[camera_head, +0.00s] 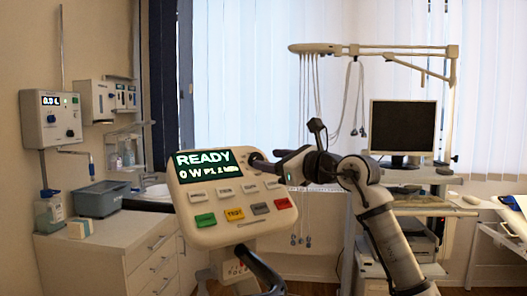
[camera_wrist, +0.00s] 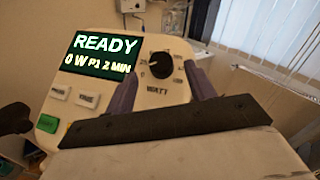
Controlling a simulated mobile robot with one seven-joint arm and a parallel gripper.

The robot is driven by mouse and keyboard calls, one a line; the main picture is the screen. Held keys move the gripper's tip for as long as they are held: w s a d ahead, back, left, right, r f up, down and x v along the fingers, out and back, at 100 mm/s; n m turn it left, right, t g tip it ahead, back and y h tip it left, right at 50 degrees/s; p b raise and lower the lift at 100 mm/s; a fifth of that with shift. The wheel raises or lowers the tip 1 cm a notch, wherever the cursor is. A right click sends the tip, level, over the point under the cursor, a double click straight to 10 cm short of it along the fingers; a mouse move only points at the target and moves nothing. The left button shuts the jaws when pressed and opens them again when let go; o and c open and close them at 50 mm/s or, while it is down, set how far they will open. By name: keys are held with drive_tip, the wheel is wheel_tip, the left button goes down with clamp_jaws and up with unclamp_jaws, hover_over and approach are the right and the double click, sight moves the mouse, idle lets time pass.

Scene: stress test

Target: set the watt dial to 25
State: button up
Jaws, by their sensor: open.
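The black round watt dial (camera_wrist: 160,66) sits on the pale console, right of its display, with the word WATT printed below it. A light mark on the dial points left; the scale numbers are too small to read surely. The display (camera_wrist: 101,54) reads READY, 0 W, P1, 2 MIN, and it also shows in the head view (camera_head: 206,163). My gripper (camera_wrist: 162,70) is open, with one finger on each side of the dial; I cannot tell whether they touch it. In the head view my gripper (camera_head: 268,163) reaches the console's upper right corner from the right.
The console (camera_head: 222,234) carries several buttons, including green (camera_head: 205,220), yellow (camera_head: 235,214), grey (camera_head: 260,208) and red (camera_head: 282,203). A cabinet (camera_head: 120,262) with a grey bin (camera_head: 102,203) stands left. A monitor (camera_head: 403,128) on a cart is behind my arm at right.

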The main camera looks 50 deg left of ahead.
sight(258, 158)
drive_tip(key=shift+s+a+p, duration=0.1)
drive_tip(key=shift+a+p, duration=0.3)
drive_tip(key=shift+a, duration=1.2)
drive_tip(key=c, duration=1)
